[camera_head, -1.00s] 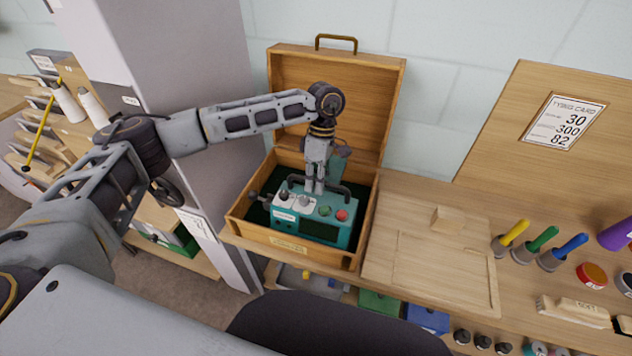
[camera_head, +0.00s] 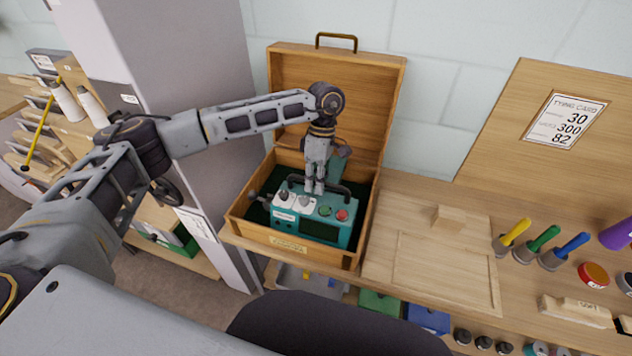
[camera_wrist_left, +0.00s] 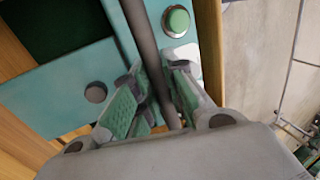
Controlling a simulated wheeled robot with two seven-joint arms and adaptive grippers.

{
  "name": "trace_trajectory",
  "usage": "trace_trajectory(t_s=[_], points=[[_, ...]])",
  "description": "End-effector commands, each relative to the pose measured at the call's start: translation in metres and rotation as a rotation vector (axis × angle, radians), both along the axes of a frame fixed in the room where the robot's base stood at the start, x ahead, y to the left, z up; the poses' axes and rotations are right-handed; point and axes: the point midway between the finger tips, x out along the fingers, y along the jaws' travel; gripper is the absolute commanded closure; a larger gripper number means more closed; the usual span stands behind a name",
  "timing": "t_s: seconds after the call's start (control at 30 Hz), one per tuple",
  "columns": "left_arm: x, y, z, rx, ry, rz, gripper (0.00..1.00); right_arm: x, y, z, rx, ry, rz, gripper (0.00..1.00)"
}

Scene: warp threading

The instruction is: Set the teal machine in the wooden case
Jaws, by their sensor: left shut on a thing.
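The teal machine (camera_head: 285,220) sits inside the open wooden case (camera_head: 325,256), with its front panel of knobs, buttons and dark screen facing me. It looks roughly level, but I cannot tell whether its base touches the case floor. My left gripper (camera_head: 315,190) is above the machine and shut on its dark handle. My right gripper is not in view.
The case lid (camera_head: 375,80) stands open behind against the wall. A grey pillar (camera_head: 195,60) is close on the left. A bare board (camera_head: 440,270), a small wooden block (camera_head: 449,216) and several coloured-handled tools (camera_head: 515,232) lie to the right on the bench.

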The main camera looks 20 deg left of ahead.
Motion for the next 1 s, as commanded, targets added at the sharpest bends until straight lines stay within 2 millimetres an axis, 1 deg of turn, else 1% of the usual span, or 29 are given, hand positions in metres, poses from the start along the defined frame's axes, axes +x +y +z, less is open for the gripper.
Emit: trace_trajectory(t_s=[0.03, 0.37, 0.6, 1.0], points=[[0.0007, -0.0004, 0.0023, -0.002, -0.002, 0.000, 1.00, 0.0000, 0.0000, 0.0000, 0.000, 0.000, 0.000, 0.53], [0.0007, -0.0005, -0.0007, -0.002, 0.000, 0.000, 1.00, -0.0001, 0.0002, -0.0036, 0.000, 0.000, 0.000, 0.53], [0.0007, -0.0005, -0.0027, -0.002, 0.003, 0.000, 1.00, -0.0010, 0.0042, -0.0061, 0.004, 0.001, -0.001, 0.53], [0.0007, -0.0004, -0.0026, -0.002, 0.003, 0.000, 1.00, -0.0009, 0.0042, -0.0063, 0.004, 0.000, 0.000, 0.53]])
